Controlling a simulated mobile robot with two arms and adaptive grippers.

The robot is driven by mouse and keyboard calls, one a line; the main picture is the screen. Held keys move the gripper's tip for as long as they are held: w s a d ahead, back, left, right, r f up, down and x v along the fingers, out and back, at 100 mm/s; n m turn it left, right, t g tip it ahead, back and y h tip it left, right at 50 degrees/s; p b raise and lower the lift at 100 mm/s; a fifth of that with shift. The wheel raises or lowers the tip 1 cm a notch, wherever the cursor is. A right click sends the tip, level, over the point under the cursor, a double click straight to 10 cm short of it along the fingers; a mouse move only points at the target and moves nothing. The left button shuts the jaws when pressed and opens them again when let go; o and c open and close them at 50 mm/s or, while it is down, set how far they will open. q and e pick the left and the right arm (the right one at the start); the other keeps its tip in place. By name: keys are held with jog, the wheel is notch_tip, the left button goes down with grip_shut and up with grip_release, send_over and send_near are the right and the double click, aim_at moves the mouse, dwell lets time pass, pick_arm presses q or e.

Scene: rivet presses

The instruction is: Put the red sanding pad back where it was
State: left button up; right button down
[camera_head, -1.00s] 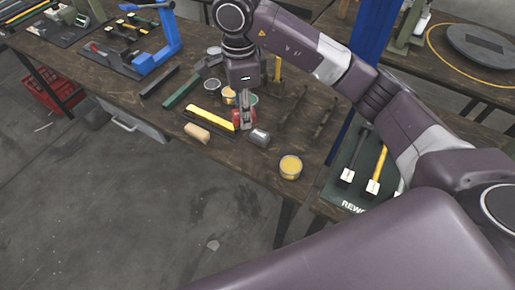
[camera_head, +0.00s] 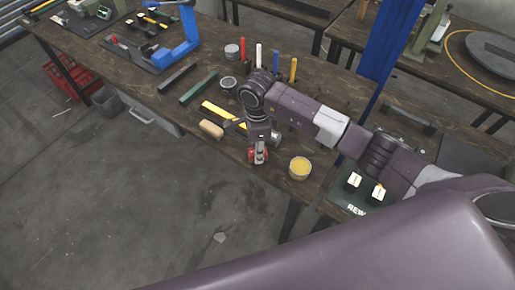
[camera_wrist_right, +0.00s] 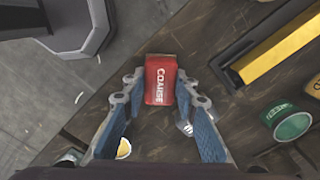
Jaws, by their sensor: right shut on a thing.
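The red sanding pad (camera_wrist_right: 160,80), marked COARSE, sits between the fingers of my right gripper (camera_wrist_right: 160,100) in the wrist view. The gripper is shut on it. In the head view the right gripper (camera_head: 258,158) points down near the bench's front edge, left of a yellow-filled tin, with the red pad (camera_head: 251,155) at its tips. I cannot tell how high the pad is above the bench top. The forearm hides part of the bench behind it. My left gripper is not in view.
The yellow-filled tin (camera_head: 300,168) stands right of the gripper. A green tin (camera_wrist_right: 290,122) shows in the wrist view. Floor lies beyond the front edge.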

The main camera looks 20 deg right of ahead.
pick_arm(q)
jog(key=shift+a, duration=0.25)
pick_arm(e)
jog(key=shift+w, duration=0.1)
jog(key=shift+f, duration=0.2)
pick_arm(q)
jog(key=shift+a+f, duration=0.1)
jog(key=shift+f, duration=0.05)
pick_arm(e)
jog(key=c, duration=1.5)
grip_release()
jog(key=shift+c, duration=0.2)
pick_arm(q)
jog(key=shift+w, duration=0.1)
pick_arm(e)
jog(key=shift+r, duration=0.2)
jog(key=shift+r, duration=0.2)
pick_arm(q)
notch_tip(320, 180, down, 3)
jog(key=b, duration=0.3)
pick_arm(e)
notch_tip(320, 180, up, 12)
jog(key=shift+f, duration=0.15)
jog(key=shift+f, duration=0.1)
